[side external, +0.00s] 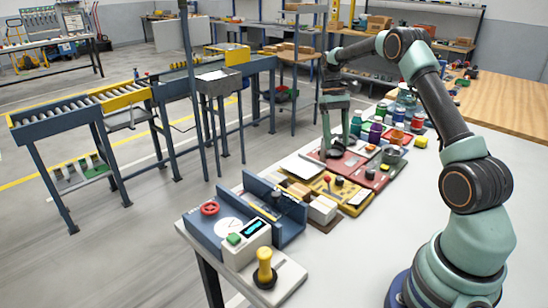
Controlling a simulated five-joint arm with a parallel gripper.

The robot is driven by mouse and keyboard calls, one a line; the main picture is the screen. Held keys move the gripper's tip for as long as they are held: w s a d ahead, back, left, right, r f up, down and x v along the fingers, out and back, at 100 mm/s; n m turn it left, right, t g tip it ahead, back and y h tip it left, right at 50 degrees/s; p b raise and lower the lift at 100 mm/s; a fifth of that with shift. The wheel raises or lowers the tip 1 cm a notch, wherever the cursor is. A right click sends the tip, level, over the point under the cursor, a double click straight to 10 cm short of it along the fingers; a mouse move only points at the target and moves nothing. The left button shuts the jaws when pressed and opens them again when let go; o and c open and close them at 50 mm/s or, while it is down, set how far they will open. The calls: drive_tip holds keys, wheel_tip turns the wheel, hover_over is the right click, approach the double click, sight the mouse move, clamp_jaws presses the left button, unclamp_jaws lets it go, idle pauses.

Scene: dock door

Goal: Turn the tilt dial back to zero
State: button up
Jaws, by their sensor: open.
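My gripper (335,146) points down over the red panel (346,170) at the back of the white table. Its fingers are apart with nothing seen between them. A dark round knob shows close by the fingers, but I cannot tell whether they touch it. Which control is the tilt dial is not clear. A blue box at the table's front left carries a red handwheel (209,208) and a white round dial face (229,227). The dial's marks are too small to read.
Beside the blue box are a control box (247,240) with a green button and a yellow-handled lever (264,268). A yellow panel (333,190) with a red-knobbed lever lies farther back. Several jars (376,132) stand behind the red panel. The table's right side is clear.

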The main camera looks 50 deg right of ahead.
sight(340, 178)
drive_tip(key=shift+w+d+r, duration=0.15)
drive_tip(key=shift+w+r, duration=0.1)
drive_tip(key=shift+r, duration=0.4)
drive_tip(key=shift+m, duration=0.8)
drive_tip(key=x, duration=1.2)
